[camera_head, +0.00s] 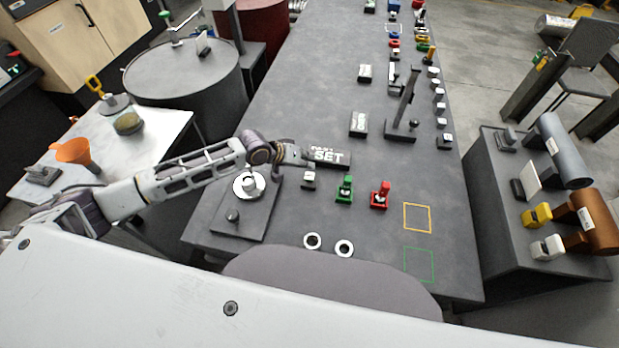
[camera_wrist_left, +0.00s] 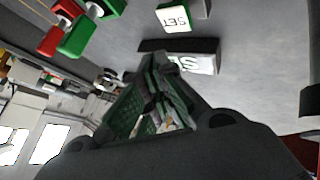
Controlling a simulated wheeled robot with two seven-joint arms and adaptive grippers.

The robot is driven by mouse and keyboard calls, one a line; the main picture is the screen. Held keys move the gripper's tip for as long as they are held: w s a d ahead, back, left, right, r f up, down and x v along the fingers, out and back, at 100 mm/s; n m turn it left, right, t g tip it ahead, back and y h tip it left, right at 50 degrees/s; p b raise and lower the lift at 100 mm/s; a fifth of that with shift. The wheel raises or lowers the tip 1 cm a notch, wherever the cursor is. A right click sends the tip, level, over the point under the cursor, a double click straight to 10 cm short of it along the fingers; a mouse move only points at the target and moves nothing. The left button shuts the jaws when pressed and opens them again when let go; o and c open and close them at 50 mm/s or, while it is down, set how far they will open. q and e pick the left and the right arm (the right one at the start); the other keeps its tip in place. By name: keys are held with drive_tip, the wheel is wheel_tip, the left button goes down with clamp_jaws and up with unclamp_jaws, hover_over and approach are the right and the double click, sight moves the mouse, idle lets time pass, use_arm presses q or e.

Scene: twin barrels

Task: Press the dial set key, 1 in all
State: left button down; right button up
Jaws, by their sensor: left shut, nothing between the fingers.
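The dial set key (camera_head: 309,179) is a small dark block with a pale top, standing on the grey table in front of a dark sign (camera_head: 333,158) reading SET. In the left wrist view its white face marked SET (camera_wrist_left: 175,19) shows near the top, beyond the sign (camera_wrist_left: 196,63). My left gripper (camera_head: 303,155) reaches in from the left and is shut and empty, its tips by the sign's left end, just behind the key in the head view. The closed fingers (camera_wrist_left: 156,68) point towards the sign in the wrist view. I see no clear contact with the key. My right gripper is out of view.
A dial on a square plate (camera_head: 263,217) lies left of the key. A green switch (camera_head: 345,189) and a red switch (camera_head: 380,195) stand to its right. A black lever (camera_head: 405,105) rises behind. Yellow (camera_head: 417,218) and green (camera_head: 419,265) outlined squares are empty.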

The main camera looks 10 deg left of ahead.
sight(310, 178)
use_arm(q)
drive_tip(key=shift+f, duration=0.85)
drive_tip(key=shift+f+b, duration=0.35)
drive_tip(key=shift+f, duration=0.1)
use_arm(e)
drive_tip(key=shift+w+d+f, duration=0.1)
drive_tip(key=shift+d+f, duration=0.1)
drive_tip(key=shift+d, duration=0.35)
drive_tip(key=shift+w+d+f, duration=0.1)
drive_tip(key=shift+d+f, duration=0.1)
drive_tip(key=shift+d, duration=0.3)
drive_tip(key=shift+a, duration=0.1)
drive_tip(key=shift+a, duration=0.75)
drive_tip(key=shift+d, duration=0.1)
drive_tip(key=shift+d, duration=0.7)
use_arm(q)
drive_tip(key=shift+f, duration=0.15)
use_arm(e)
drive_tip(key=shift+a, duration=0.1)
